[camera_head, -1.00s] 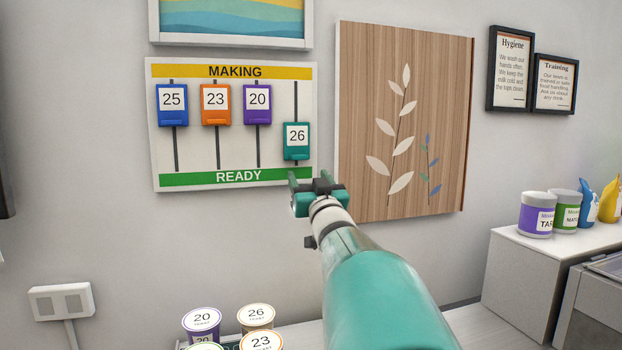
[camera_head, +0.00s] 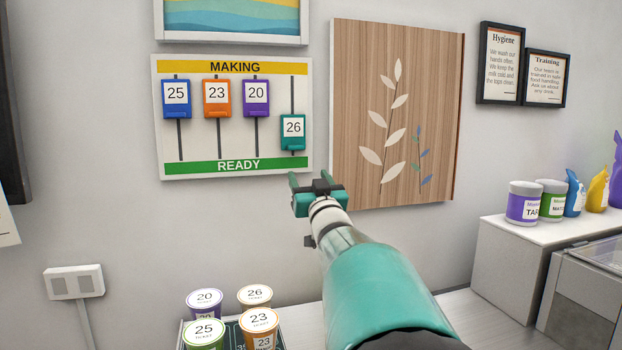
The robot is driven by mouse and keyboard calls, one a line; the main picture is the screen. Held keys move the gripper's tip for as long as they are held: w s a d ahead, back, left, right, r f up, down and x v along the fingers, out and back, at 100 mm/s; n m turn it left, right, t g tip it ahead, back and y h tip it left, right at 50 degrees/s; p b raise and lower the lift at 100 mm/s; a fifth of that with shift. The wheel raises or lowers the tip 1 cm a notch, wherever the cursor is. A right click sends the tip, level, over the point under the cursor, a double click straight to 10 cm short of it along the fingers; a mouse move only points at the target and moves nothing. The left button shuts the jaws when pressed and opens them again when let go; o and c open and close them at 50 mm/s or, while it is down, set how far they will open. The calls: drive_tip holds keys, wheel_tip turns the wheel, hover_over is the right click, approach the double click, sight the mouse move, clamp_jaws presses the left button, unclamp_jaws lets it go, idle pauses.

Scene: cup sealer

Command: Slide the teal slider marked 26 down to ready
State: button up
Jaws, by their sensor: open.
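The teal slider marked 26 (camera_head: 293,134) sits low on the rightmost track of the white board (camera_head: 199,142), just above the green READY strip (camera_head: 220,166). The sliders marked 25 (camera_head: 177,100), 23 (camera_head: 217,99) and 20 (camera_head: 256,99) sit high, under the yellow MAKING strip (camera_head: 230,67). My gripper (camera_head: 311,178) is open and empty. In the picture it is just below the board's lower right corner, apart from slider 26. Nothing hides the slider.
A wooden leaf panel (camera_head: 390,110) hangs right of the board. Lidded cups marked 20, 26, 25 and 23 (camera_head: 258,319) stand below in a dark tray. Tubs (camera_head: 523,203) stand on a white box at the right.

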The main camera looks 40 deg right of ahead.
drive_tip(key=shift+s+a+f, duration=0.2)
drive_tip(key=shift+s+a, duration=0.1)
drive_tip(key=shift+s, duration=0.05)
drive_tip(key=shift+s+a+r, duration=0.1)
idle(0.5)
